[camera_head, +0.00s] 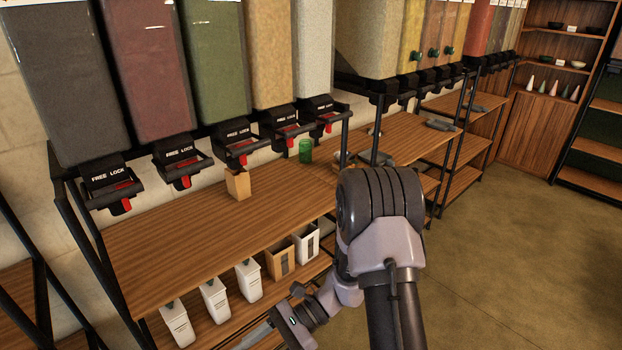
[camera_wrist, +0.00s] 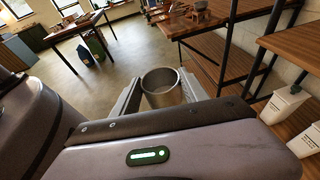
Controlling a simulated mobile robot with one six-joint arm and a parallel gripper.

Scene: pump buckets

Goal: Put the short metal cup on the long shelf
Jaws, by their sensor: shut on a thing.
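The short metal cup (camera_wrist: 162,92) is a grey, open-topped cylinder in the wrist view. My gripper (camera_wrist: 160,98) is shut on it, with one finger on each side. The cup's rim faces up toward the camera and its inside looks empty. In the head view my gripper (camera_head: 258,335) is low at the bottom middle, beside the lower shelf, and I cannot make out the cup there. The long shelf (camera_head: 160,240) is a brown wooden board under the dispensers, above and left of my gripper.
On the long shelf stand a small wooden box (camera_head: 238,185) and a green can (camera_head: 305,151). White bins (camera_head: 215,298) and a brown bin (camera_head: 281,257) stand on the lower shelf. Black posts (camera_head: 335,170) hold the shelves. The front left of the long shelf is bare. Open floor (camera_head: 530,250) lies right.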

